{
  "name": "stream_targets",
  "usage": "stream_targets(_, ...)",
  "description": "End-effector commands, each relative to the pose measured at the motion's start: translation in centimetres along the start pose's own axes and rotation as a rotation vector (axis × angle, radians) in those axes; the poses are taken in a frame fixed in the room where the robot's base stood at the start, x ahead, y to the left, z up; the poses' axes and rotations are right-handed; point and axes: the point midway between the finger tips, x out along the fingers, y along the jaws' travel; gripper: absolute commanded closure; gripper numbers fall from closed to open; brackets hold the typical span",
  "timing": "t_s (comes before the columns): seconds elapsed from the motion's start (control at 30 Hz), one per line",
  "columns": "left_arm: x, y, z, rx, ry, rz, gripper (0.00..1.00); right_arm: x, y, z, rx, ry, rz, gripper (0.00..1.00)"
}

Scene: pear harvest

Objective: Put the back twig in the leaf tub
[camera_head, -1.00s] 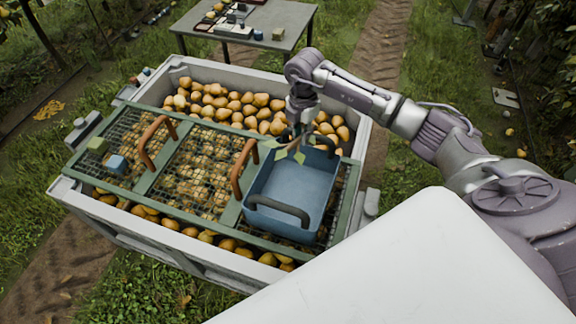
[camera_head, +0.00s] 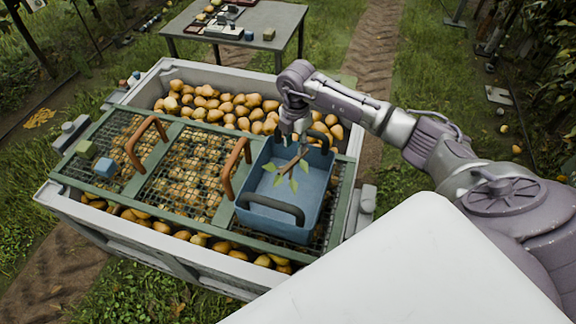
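The leaf tub (camera_head: 262,219) is a blue bin with dark handles, standing on the right part of the green rack. A brown twig with green leaves (camera_head: 288,175) is inside the tub's outline, below my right gripper. My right gripper (camera_head: 293,139) is over the tub's far side, pointing down. It looks open and apart from the twig, though its fingertips are small and partly hard to make out. Whether the twig rests on the tub floor is unclear. My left gripper is not in view.
The rack with brown handles (camera_head: 147,140) and mesh lies across a pale crate (camera_head: 110,235) full of pears. A green block (camera_head: 85,149) and a blue block (camera_head: 105,167) sit at its left. A grey table (camera_head: 270,18) with small items stands behind.

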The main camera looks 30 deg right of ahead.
Motion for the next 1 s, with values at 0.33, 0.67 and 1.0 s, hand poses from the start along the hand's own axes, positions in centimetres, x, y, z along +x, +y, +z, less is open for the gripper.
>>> stream_targets(0.33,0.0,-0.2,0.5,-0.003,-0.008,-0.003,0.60,-0.1,0.0,0.0,0.000,0.000,0.000,0.52)
stream_targets(0.67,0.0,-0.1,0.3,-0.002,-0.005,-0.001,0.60,-5.3,0.1,0.1,0.000,-0.001,0.006,0.52)
stream_targets(1.0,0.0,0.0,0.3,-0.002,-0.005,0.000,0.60,-11.1,0.0,0.0,0.000,-0.001,0.002,0.52)
